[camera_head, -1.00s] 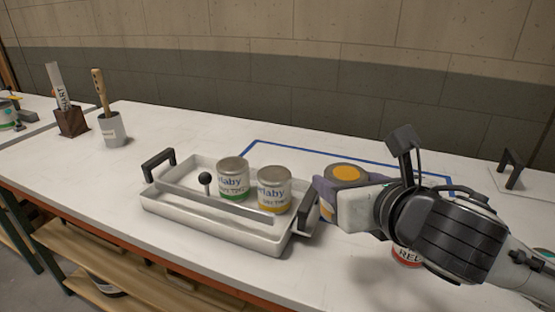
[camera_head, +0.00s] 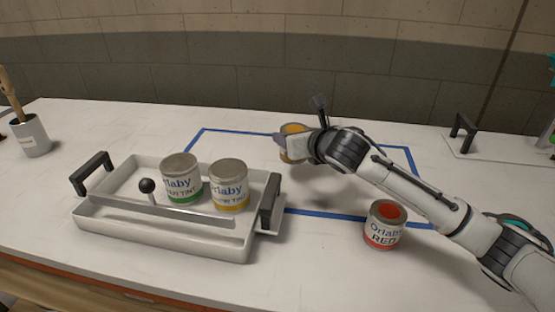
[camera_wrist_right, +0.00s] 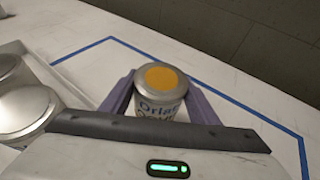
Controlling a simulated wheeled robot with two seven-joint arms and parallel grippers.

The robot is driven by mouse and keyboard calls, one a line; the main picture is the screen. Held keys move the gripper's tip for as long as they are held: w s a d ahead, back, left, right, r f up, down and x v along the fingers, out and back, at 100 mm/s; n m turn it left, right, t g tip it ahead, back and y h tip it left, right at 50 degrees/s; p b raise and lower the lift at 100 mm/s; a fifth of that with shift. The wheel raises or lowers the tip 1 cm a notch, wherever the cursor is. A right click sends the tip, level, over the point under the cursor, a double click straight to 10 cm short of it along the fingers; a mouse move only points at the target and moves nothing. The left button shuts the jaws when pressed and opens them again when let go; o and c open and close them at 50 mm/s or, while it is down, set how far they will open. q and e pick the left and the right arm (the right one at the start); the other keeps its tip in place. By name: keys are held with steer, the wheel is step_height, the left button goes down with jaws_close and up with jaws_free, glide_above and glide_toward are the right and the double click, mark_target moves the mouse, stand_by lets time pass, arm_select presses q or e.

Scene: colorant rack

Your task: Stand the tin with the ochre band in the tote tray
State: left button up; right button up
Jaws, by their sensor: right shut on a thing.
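My right gripper (camera_head: 290,140) is shut on a tin with an ochre spot on its lid (camera_head: 293,129), over the back part of the blue outline. In the right wrist view, the tin (camera_wrist_right: 160,78) stands upright between the purple fingers (camera_wrist_right: 160,103); its lower part and band are hidden. I cannot tell whether it touches the table. The white tote tray (camera_head: 110,222) is left of it and nearer. The tray holds a green-banded tin (camera_head: 182,180) and a yellow-banded tin (camera_head: 228,187). My left gripper is not in view.
A red tin (camera_head: 385,225) stands at the front right of the blue outline (camera_head: 200,140). The tray has black upright handles (camera_head: 92,174) and a black knob (camera_head: 147,186). A pot with a brush (camera_head: 30,135) is at far left. Another black handle (camera_head: 462,132) is at right.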

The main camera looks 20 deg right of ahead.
steer(key=shift+f+b, duration=0.35)
steer(key=shift+f, duration=2.45)
steer(key=shift+f, duration=0.15)
steer(key=o, duration=1.2)
steer(key=shift+c, duration=0.2)
